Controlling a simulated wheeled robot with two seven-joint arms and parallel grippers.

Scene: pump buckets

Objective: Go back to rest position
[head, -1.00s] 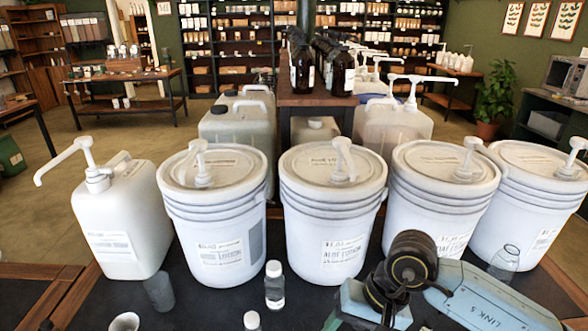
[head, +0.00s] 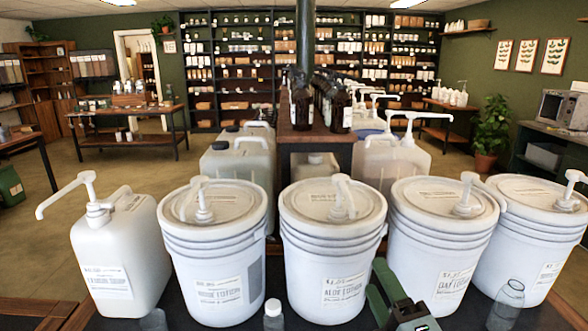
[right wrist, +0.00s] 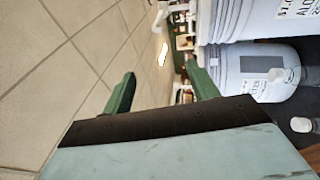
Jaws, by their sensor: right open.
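My right gripper (head: 376,278) is at the lower edge of the head view, in front of the gap between the aloe lotion bucket (head: 330,240) and the bucket to its right (head: 440,240). In the right wrist view its two green fingers (right wrist: 160,88) stand wide apart with nothing between them. My left gripper is not in view.
More white pump buckets (head: 213,245) (head: 530,235) and a white pump jug (head: 115,255) line the counter. A small capped bottle (head: 273,316) and a clear bottle (head: 507,305) stand in front. In the right wrist view, tiled floor (right wrist: 60,70) fills the left.

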